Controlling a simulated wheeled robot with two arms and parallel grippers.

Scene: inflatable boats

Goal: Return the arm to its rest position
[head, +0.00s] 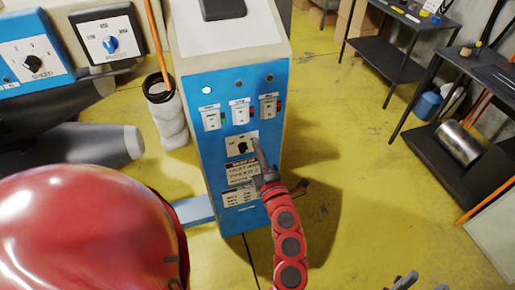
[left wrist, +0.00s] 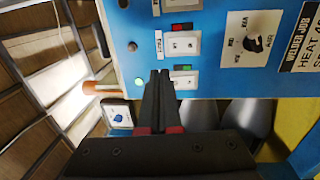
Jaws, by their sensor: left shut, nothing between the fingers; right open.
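My left arm reaches up from the bottom of the head view, and its gripper (head: 259,158) is in front of the blue control panel (head: 205,150) of a cabinet. The gripper overlaps the edge of the panel's labels and sits just below a black knob (head: 242,148). In the left wrist view the fingers (left wrist: 159,85) are closed together with nothing between them, near the panel's switch plates. Whether they touch the panel cannot be told. My right gripper (head: 404,281) shows only partly at the bottom edge, open and empty.
The panel has a lit green lamp (head: 206,90) above a row of switch plates (head: 239,110). A large red rounded object (head: 85,235) fills the lower left. Dark shelving tables (head: 385,50) stand at upper right. The yellow floor (head: 370,170) right of the cabinet is clear.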

